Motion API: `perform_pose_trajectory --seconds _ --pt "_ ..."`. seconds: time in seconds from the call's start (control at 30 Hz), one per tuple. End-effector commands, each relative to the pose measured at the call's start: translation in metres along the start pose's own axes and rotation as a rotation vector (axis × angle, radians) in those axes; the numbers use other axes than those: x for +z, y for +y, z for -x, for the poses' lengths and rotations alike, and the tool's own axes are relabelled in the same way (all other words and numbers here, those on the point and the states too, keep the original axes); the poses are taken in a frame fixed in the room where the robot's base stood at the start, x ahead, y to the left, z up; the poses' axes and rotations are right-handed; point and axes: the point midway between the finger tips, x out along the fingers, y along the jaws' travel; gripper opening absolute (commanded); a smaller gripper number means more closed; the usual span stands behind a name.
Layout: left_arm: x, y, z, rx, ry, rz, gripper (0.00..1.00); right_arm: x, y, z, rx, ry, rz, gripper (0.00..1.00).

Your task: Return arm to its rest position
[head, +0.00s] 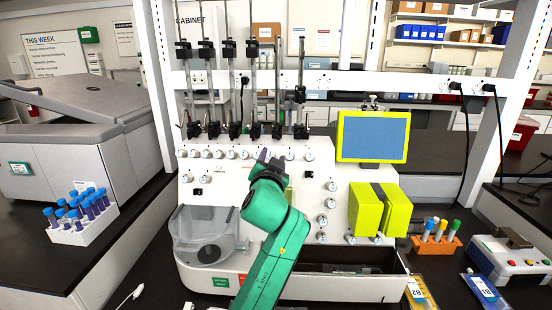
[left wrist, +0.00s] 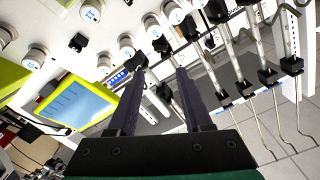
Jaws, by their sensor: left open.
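My left arm, green, reaches up from the bottom middle of the head view. Its dark left gripper (head: 268,157) is raised in front of the white cell processor (head: 210,175), below the row of clamps and knobs. In the left wrist view the two dark fingers of the left gripper (left wrist: 160,72) stand apart with nothing between them. The processor's knobs and metal rods show beyond the fingertips. I cannot tell how close the fingertips are to the panel. My right gripper is not in view.
The processor carries a blue screen in a yellow frame (head: 373,136) and yellow-green blocks (head: 380,210). A white rack of blue-capped tubes (head: 82,232) stands at left, by a grey centrifuge (head: 60,165). An orange tube rack (head: 436,246) and a device with buttons (head: 512,258) stand at right.

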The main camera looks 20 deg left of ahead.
Motion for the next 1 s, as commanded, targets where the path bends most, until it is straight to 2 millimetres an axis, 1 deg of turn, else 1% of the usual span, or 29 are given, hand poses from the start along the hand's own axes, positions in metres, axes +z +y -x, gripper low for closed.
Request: perform_pose_trajectory --seconds 0.1,0.17,0.23,0.27,0.3,0.33,0.37,0.4,0.47,0.5,0.57,0.6,0.67,0.7,0.77,0.8,0.97,1.0 --pt "0.0 0.0 0.0 0.0 -0.001 0.0 0.5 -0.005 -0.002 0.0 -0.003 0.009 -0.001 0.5" --pt "0.008 0.002 0.001 0.007 -0.016 0.005 0.5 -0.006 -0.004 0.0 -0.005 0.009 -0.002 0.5" --pt "0.033 0.007 0.006 0.029 -0.067 0.019 0.5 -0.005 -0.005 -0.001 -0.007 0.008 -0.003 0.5" --pt "0.051 0.011 0.01 0.045 -0.104 0.029 0.5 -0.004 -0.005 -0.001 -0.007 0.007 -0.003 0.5" --pt "0.079 0.017 0.018 0.071 -0.164 0.046 0.5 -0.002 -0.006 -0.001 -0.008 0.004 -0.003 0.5" --pt "0.103 0.022 0.026 0.095 -0.216 0.059 0.5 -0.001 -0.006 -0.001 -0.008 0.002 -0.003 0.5" --pt "0.128 0.028 0.036 0.121 -0.273 0.073 0.5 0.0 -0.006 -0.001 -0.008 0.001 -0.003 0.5" --pt "0.162 0.035 0.053 0.159 -0.351 0.09 0.5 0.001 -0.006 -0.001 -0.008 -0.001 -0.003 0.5" --pt "0.207 0.044 0.082 0.215 -0.465 0.113 0.5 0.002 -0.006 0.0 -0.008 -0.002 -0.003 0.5" --pt "0.232 0.051 0.101 0.252 -0.534 0.125 0.5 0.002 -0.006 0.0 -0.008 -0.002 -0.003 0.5" --pt "0.262 0.057 0.129 0.3 -0.623 0.138 0.5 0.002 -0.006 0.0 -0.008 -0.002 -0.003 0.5" --pt "0.278 0.06 0.146 0.329 -0.673 0.144 0.5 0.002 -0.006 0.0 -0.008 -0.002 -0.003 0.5" --pt "0.297 0.064 0.171 0.369 -0.742 0.15 0.5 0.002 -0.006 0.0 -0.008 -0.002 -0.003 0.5" --pt "0.308 0.066 0.186 0.395 -0.782 0.153 0.5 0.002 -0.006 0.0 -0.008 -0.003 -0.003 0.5" --pt "0.322 0.068 0.208 0.429 -0.84 0.156 0.5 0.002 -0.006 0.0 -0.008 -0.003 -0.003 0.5" --pt "0.33 0.07 0.223 0.453 -0.875 0.158 0.5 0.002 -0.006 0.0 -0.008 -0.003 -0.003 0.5" --pt "0.354 0.073 0.278 0.541 -1.004 0.16 0.5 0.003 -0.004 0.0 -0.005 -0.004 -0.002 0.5" --pt "0.358 0.073 0.291 0.562 -1.036 0.159 0.5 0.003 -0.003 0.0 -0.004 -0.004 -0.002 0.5"
